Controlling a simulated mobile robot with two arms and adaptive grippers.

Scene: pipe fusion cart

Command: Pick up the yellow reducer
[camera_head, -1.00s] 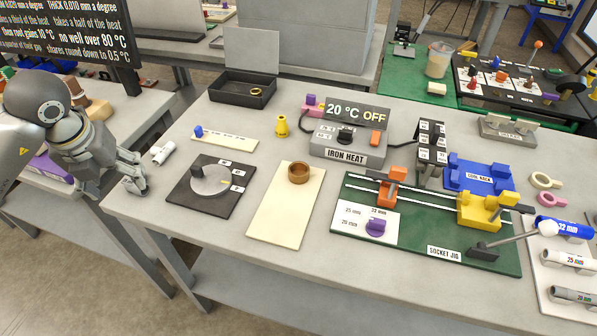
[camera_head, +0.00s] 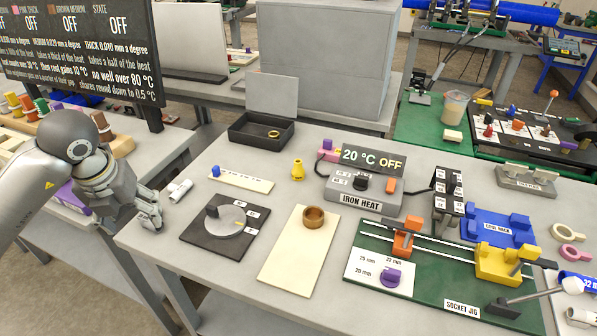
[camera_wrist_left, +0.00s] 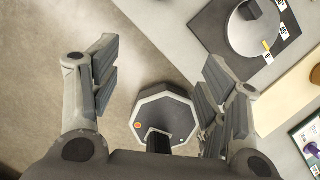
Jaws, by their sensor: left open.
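The yellow reducer (camera_head: 297,170) stands upright on the grey table, behind the cream board and left of the iron heat box. It is small, with a wider base and a narrower top. My left gripper (camera_head: 150,217) is at the left edge of the table, well to the left of the reducer. In the left wrist view my left gripper (camera_wrist_left: 160,88) is open with nothing between its fingers; the floor and my base show below it. The reducer is not in the wrist view. My right gripper is not seen.
A dial plate (camera_head: 220,228), a white pipe piece (camera_head: 180,190) and a cream strip with a blue knob (camera_head: 240,180) lie between the gripper and reducer. A black tray (camera_head: 262,133) is behind; the iron heat box (camera_head: 361,192) is right of the reducer.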

